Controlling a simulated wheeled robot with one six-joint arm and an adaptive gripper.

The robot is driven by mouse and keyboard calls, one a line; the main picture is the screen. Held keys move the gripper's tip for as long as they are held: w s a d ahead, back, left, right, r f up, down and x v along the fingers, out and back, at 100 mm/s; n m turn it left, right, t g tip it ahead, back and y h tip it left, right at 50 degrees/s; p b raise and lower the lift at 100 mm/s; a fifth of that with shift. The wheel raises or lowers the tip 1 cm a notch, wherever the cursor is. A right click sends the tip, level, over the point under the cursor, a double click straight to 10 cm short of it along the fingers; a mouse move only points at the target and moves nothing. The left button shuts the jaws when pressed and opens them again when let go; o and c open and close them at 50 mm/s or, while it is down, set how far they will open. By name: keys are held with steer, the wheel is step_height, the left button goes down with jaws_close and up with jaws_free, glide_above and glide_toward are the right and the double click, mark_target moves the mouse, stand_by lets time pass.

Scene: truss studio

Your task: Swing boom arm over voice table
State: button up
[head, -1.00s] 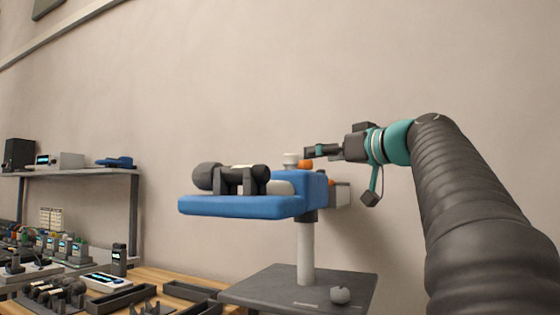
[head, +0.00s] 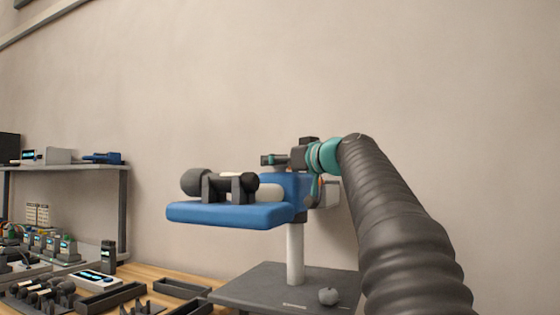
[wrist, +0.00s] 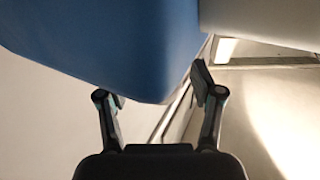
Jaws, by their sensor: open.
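The blue boom arm (head: 232,216) sticks out to the left from a blue block on a white post (head: 295,255). A dark microphone (head: 200,184) lies in a dark cradle on its left part, and a pale cylinder (head: 270,193) sits behind the cradle. My gripper (head: 270,160) is just above and behind the block end of the boom, fingers pointing left. In the wrist view, my gripper (wrist: 158,90) is open, with the boom's blue body (wrist: 130,45) in front of and partly between its fingers. I cannot tell whether they touch.
A wooden table (head: 150,273) at lower left holds dark trays and devices. A grey shelf (head: 70,169) stands behind at left, and a plain wall (head: 430,90) is behind.

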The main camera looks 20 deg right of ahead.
jaws_close()
